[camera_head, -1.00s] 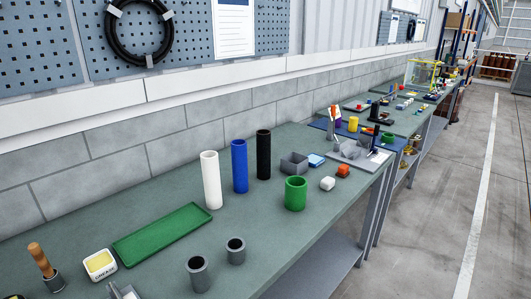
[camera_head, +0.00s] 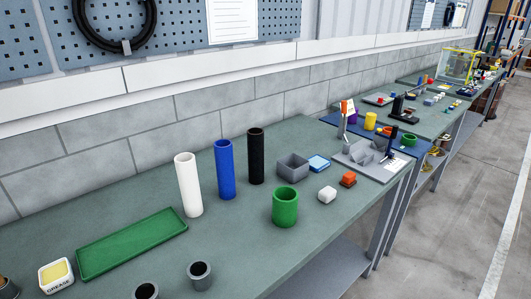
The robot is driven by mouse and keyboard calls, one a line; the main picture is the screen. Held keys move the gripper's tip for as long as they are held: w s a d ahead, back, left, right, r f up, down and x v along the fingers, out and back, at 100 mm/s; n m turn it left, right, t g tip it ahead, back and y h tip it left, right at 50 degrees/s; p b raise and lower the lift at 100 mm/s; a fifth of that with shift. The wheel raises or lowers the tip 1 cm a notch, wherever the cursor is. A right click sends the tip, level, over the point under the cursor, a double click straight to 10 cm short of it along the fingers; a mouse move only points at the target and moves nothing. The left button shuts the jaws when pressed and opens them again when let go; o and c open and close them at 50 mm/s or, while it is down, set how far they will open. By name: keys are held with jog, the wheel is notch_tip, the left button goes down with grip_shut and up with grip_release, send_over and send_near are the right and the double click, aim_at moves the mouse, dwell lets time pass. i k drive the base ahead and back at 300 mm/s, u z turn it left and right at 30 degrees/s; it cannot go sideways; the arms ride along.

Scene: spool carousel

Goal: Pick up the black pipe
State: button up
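The black pipe (camera_head: 256,156) stands upright on the green-grey bench top, toward its back edge. It is the rightmost of three tall upright pipes, with a blue pipe (camera_head: 225,170) to its left and a white pipe (camera_head: 188,185) further left. The black pipe stands free, and its open top shows. A grey square bin (camera_head: 292,166) is just to its right, and a green cup (camera_head: 285,207) is in front of it to the right. My gripper is not in view.
A green tray (camera_head: 130,243) lies left of the pipes. Two short grey cylinders (camera_head: 199,275) stand near the front, beside a grease tub (camera_head: 56,275) at left. The bench front is mostly clear.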

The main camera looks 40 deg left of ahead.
aim_at(256, 135)
jog(key=i, duration=2.75)
jog(key=u, duration=2.35)
